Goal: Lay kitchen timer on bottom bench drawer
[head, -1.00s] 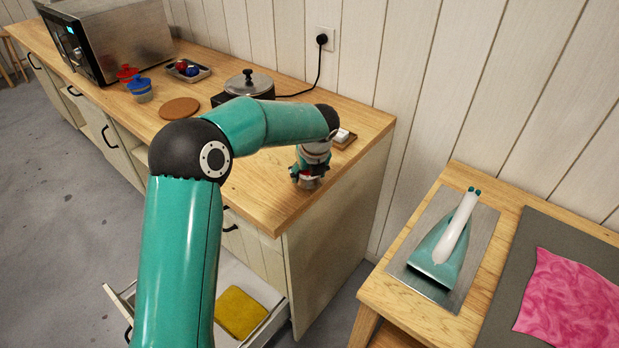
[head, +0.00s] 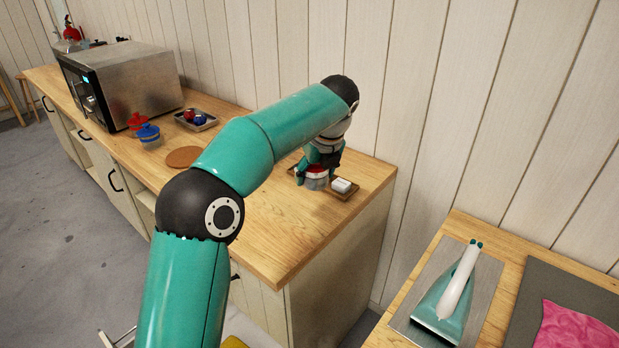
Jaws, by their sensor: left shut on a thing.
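My left gripper (head: 316,168) is shut on a small grey-and-red round thing (head: 314,183), which looks like the kitchen timer. The fingers cover part of it. It appears at the left part of a small wooden tray (head: 346,196) on the bench top; I cannot tell whether it touches the tray. The open bottom bench drawer (head: 123,339) shows only partly at the lower edge, largely hidden behind my left arm, with a bit of a yellow thing (head: 234,343) in it. My right gripper is not in view.
A white block (head: 341,185) sits on the wooden tray. A brown round mat (head: 184,156), red and blue jars (head: 149,134), a tray with balls (head: 196,119) and a microwave (head: 120,81) stand further left. The bench's front right corner is clear.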

